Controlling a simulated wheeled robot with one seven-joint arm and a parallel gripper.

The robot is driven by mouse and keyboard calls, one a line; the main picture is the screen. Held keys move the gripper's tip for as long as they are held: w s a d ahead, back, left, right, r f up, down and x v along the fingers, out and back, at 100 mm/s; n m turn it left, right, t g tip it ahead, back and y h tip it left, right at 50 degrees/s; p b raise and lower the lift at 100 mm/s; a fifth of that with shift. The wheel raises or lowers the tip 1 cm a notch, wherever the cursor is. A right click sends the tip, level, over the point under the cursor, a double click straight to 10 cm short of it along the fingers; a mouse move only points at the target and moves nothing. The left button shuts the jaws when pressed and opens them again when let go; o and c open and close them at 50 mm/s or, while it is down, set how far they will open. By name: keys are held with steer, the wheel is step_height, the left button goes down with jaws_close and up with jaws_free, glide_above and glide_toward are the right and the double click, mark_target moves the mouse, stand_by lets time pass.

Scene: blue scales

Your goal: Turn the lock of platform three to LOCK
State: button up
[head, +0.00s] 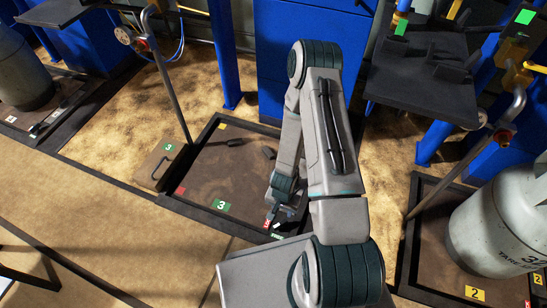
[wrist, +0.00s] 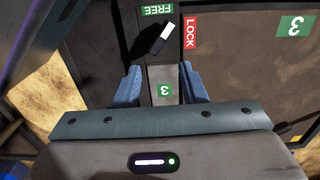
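Platform three (head: 215,160) is a brown plate in a dark frame with green 3 labels, left of my arm in the head view. Its lock lever (wrist: 161,39) shows in the wrist view as a small dark lever with a white mark, lying slanted on a dark strip. The fingertips appear just below the lever in the picture, over a grey plate marked 3.
A brown box marked 3 (head: 159,165) stands at the platform's left edge, beside a leaning post (head: 170,85). A large gas cylinder (head: 500,220) stands on platform two (head: 425,225) at right. Another cylinder (head: 22,75) is at far left. Platform three's surface is mostly bare.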

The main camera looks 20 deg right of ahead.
steer(key=w+a+r+n, duration=0.1)
steer(key=w+r, duration=0.1)
steer(key=r, duration=0.9)
steer(key=w+a+r+n+t+y, duration=0.1)
steer(key=w+r+n, duration=0.1)
steer(key=r, duration=0.9)
steer(key=shift+w+n, duration=0.3)
steer(key=shift+w, duration=0.2)
steer(key=shift+r, duration=0.1)
